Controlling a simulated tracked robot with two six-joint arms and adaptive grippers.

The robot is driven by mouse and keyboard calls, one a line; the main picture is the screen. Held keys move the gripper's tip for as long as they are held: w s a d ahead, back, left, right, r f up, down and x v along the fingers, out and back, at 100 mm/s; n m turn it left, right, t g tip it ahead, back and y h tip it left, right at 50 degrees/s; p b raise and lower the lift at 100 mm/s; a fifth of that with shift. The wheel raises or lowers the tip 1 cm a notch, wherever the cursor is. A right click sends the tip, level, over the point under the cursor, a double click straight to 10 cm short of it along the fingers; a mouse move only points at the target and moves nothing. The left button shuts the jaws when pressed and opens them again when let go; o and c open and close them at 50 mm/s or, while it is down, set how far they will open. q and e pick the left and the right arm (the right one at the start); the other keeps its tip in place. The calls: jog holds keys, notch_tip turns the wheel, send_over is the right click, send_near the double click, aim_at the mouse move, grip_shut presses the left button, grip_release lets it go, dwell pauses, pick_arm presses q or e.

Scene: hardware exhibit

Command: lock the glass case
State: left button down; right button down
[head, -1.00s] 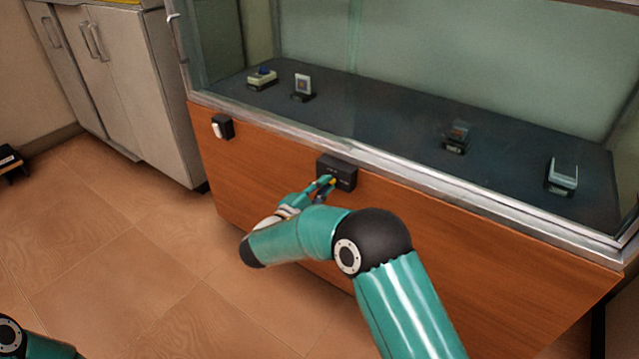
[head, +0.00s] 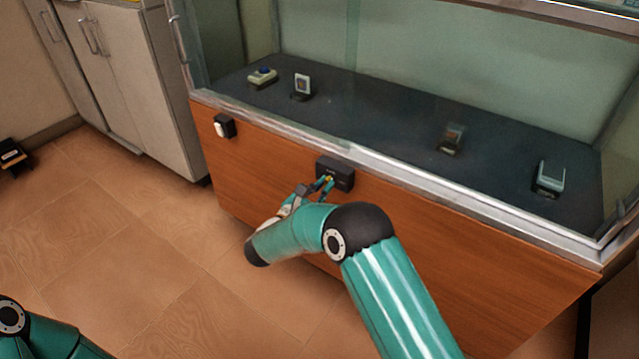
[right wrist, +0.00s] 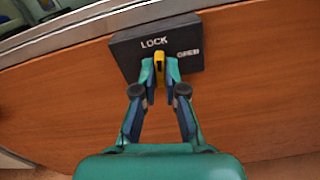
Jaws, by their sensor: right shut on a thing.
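The glass case (head: 450,205) has a wooden front, a metal rim and clear glass above. A black lock box (head: 338,172) sits on its wooden front just under the rim. A yellow key or knob (right wrist: 159,64) stands out from the box, pointing up toward "LOCK". My right gripper (head: 326,184) is shut on it, with its fingertips (right wrist: 160,75) on either side. My left gripper is out of view; only part of that arm shows at lower left.
Several small exhibits stand on the case's dark floor, such as a card on a stand (head: 302,86). A small white-faced black box (head: 223,126) is on the wooden front at left. A grey cabinet (head: 130,80) stands left. Floor tiles (head: 130,240) are clear.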

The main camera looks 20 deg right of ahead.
jog(key=shift+d+n+p, duration=0.25)
jog(key=shift+n+p, duration=0.2)
jog(key=shift+n, duration=0.65)
jog(key=c, duration=1.2)
grip_release()
jog(key=shift+c, duration=0.2)
jog(key=shift+a, duration=0.1)
jog(key=v, duration=1.2)
jog(key=shift+f, duration=0.1)
